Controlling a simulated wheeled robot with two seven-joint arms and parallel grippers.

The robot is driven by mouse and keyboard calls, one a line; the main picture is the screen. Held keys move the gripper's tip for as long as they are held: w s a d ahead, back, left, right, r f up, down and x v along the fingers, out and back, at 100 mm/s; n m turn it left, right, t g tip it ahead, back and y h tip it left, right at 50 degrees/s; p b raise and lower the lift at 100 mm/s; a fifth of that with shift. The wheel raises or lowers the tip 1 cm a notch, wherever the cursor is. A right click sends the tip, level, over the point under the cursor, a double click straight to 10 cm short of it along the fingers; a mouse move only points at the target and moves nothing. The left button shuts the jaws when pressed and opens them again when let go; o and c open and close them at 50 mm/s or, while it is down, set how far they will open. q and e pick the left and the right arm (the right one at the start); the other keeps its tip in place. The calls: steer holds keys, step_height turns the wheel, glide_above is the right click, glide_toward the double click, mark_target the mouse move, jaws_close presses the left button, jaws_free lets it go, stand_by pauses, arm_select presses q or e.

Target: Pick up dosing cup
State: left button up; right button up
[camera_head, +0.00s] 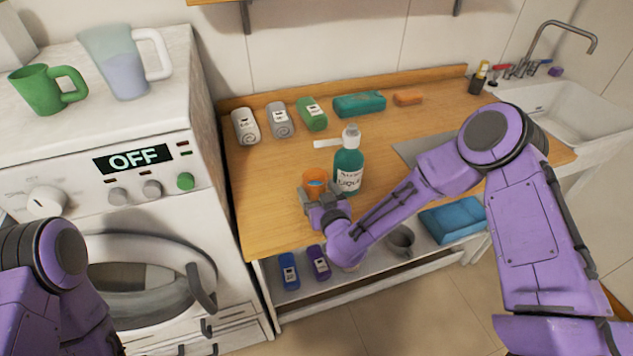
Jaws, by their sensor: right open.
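A teal pump bottle (348,165) labelled as liquid stands just right of the cup. Only a link of my left arm shows at the lower left; its gripper is out of the frame.
The wooden counter (262,215) is clear left of the cup. Several rolled items and a teal block (359,105) line the back. A washing machine (190,215) stands left, bearing a green mug (42,90) and a pitcher (120,65). A sink (585,110) is right.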

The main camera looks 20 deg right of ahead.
steer(key=c, duration=0.8)
